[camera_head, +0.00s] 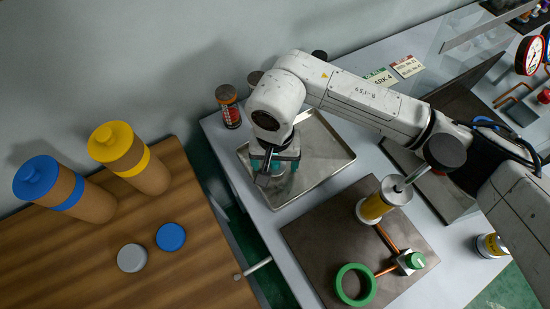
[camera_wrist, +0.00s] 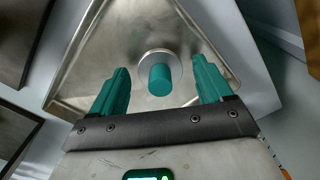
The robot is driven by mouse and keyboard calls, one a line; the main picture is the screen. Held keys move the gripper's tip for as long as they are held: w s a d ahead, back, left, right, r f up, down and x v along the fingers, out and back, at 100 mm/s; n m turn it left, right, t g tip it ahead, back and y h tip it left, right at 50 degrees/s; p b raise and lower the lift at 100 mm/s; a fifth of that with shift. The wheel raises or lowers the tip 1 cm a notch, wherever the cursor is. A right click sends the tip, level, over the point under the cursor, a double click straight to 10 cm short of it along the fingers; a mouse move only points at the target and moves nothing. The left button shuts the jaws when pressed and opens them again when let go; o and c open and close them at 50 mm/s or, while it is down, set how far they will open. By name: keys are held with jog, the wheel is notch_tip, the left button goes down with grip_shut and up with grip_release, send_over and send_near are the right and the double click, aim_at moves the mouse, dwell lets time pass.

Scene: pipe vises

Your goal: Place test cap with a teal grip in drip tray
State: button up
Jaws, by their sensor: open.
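The test cap (camera_wrist: 160,78) shows in the wrist view as a teal cylindrical grip on a round silver disc. It stands inside the metal drip tray (camera_wrist: 80,98), apart from the tray walls. My gripper (camera_wrist: 160,82) has teal fingers spread wide, one on each side of the cap, with gaps between them and the grip. In the head view the drip tray (camera_head: 322,150) lies on the light bench, and my gripper (camera_head: 275,164) points down over its left part. The cap is hidden there by my gripper and arm.
A dark can (camera_head: 229,107) stands behind the tray. A wooden table (camera_head: 120,230) at left carries two bottles and two discs.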

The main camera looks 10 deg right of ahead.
notch_tip(320, 180, up, 12)
jog(key=b, duration=0.2)
jog(key=shift+r, duration=0.15)
